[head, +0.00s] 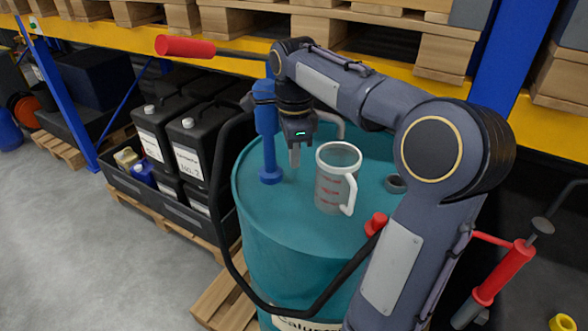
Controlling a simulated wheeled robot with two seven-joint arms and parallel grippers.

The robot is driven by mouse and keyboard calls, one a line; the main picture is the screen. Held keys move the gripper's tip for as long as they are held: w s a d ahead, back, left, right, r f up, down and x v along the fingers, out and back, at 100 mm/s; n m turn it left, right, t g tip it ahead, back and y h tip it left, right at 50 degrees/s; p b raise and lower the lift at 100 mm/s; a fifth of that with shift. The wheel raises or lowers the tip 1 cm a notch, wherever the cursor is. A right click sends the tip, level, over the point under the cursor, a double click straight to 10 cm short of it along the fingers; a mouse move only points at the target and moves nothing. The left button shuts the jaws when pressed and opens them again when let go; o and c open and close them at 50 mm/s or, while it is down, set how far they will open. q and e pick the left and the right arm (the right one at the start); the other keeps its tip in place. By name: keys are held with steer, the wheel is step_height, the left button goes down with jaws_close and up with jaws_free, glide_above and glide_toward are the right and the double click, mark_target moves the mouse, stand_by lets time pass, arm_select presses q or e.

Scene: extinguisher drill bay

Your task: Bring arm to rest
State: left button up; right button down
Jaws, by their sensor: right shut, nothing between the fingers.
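My right arm comes in from the lower right and bends over the top of a teal drum. My right gripper (295,156) points down above the drum lid (290,215). Its fingers are shut with nothing between them. It is between a blue hand pump (268,135) on the left and a clear measuring jug (333,190) with a white handle on the right. The jug stands upright on the lid and the gripper is apart from it. My left gripper is out of view.
The pump has a red-gripped lever (185,46) and a black hose (262,300) looping in front of the drum. Black canisters (160,130) stand in a tray at left. A shelf with a yellow beam (225,45) runs behind. A red-and-grey tool (500,275) is at right. Grey floor is clear at left.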

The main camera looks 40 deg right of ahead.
step_height(320, 180, up, 4)
steer(key=shift+f, duration=0.2)
steer(key=shift+s, duration=0.1)
steer(key=s+a+f+n+t+y, duration=0.2)
steer(key=s+a+f+n, duration=0.4)
steer(key=n, duration=0.5)
steer(key=s+a+f+n+t+y, duration=0.1)
steer(key=s+a+f+n+t, duration=0.2)
steer(key=s+a+f+n, duration=0.4)
steer(key=s+a+n, duration=0.3)
steer(key=a+n, duration=0.1)
steer(key=a, duration=0.1)
steer(key=shift+s+t+y, duration=0.3)
steer(key=shift+s+y, duration=0.1)
